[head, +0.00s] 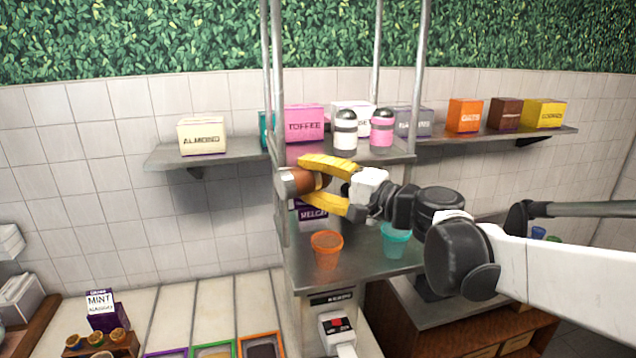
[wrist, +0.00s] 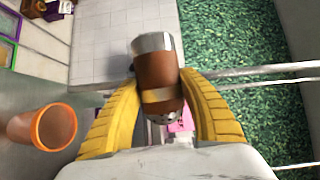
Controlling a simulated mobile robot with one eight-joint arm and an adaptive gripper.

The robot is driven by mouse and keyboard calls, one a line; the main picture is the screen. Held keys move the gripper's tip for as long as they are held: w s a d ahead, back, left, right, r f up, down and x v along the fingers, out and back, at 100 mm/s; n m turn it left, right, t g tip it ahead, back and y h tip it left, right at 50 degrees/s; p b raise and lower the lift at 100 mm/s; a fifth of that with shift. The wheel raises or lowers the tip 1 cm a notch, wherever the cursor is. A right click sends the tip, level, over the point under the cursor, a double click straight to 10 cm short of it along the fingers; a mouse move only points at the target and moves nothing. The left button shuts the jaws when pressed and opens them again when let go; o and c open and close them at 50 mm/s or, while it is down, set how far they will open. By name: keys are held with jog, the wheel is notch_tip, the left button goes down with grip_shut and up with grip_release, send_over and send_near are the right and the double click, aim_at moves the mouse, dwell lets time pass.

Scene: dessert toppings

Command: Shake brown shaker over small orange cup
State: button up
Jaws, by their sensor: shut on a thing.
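My gripper (head: 322,184) has yellow fingers and is shut on the brown shaker (head: 301,181). In the wrist view the shaker (wrist: 158,80) sits between the two fingers, with a silver end and a tan band. In the head view it lies on its side, tilted, in the air above the metal shelf. The small orange cup (head: 327,250) stands upright on that shelf, below the shaker and slightly to its right. The cup also shows in the wrist view (wrist: 57,127), at the left beside a finger. A teal cup (head: 396,243) stands to its right.
A white shaker (head: 345,133) and a pink shaker (head: 381,131) stand on the upper shelf (head: 400,159) just above my gripper. Metal posts (head: 279,80) frame the shelves. A purple-labelled box (head: 312,214) is behind the gripper. Several topping boxes line the wall shelf.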

aim_at(327, 174)
jog(key=m+t+b, duration=0.1)
jog(key=m, duration=0.2)
jog(key=m+y+b, duration=0.1)
jog(key=m, duration=0.1)
jog(key=shift+f+m+t, duration=0.2)
jog(key=shift+m+t, duration=0.2)
jog(key=m+b, duration=0.1)
jog(key=f+m+t+b, duration=0.1)
jog(key=m+b, duration=0.1)
jog(key=d+f+m+t+b, duration=0.1)
jog(key=b, duration=0.1)
jog(key=shift+w+f+m, duration=0.25)
jog(key=shift+w+m, duration=0.05)
jog(key=shift+m, duration=0.1)
jog(key=shift+w+d+r+m+t+h+p, duration=0.15)
jog(key=shift+r+m+t+p, duration=0.2)
jog(key=shift+r+m, duration=0.5)
jog(key=shift+w+d+r+m+t+h+p, duration=0.1)
jog(key=shift+d+r+m+t+p, duration=0.1)
jog(key=shift+r+m+t, duration=0.45)
jog(key=shift+w+d+r+m+t+h+p, duration=0.15)
jog(key=shift+r+m+t+p, duration=0.1)
jog(key=shift+r+m, duration=0.8)
notch_tip(327, 174, down, 7)
jog(key=b, duration=0.6)
jog(key=shift+f, duration=0.1)
